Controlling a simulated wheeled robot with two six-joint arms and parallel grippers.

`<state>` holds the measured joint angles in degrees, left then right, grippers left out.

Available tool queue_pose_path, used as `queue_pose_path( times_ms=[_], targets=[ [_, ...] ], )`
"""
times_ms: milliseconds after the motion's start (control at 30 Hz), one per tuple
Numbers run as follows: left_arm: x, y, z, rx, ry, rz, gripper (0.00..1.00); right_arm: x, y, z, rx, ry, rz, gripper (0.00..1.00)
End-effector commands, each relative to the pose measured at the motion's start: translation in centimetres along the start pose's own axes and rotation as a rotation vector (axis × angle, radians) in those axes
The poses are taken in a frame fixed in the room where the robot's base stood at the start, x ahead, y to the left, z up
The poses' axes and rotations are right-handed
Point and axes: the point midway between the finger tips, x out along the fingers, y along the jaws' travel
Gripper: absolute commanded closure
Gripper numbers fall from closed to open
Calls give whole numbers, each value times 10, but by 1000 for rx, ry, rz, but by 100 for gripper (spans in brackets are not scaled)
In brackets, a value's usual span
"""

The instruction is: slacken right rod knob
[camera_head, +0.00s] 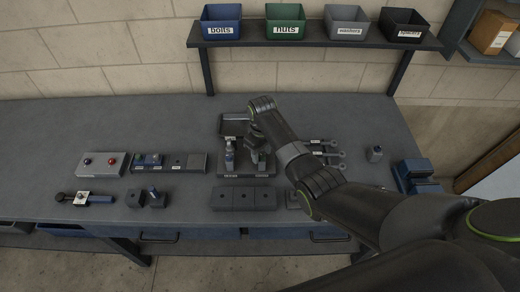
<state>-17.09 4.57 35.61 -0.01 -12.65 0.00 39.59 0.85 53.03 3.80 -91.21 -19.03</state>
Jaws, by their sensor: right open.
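My right arm reaches in from the right to a dark fixture (228,170) in the middle of the bench. My right gripper (256,153) is open and points down over the right side of this fixture. The right rod and its knob are mostly hidden by the gripper, and I cannot tell whether the fingers touch the knob. The left rod (230,157) stands upright on the fixture, apart from the gripper, with a blue part near its top. My left gripper is not in view.
A flat dark block (243,198) lies in front of the fixture. Wrenches (328,153) lie to its right, partly behind my arm. A vise (415,177) stands at the right end. A button box (100,164) is at left. A shelf (315,34) with bins runs above.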

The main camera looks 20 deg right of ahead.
Motion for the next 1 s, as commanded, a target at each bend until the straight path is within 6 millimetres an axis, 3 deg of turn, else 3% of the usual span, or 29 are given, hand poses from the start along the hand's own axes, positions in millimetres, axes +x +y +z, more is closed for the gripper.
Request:
queue_pose_path(
  times_ms=[200, 500, 667, 1000],
  targets=[
    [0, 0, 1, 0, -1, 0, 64, 0, 0, 0, 0, 0, 0, 60],
    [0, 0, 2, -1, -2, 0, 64, 0, 0, 0, 0, 0, 0, 99],
    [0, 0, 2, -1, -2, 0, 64, 0, 0, 0, -19, 0, 0, 100],
    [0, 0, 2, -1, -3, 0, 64, 0, 0, 0, -249, 1, 0, 100]
  ],
)
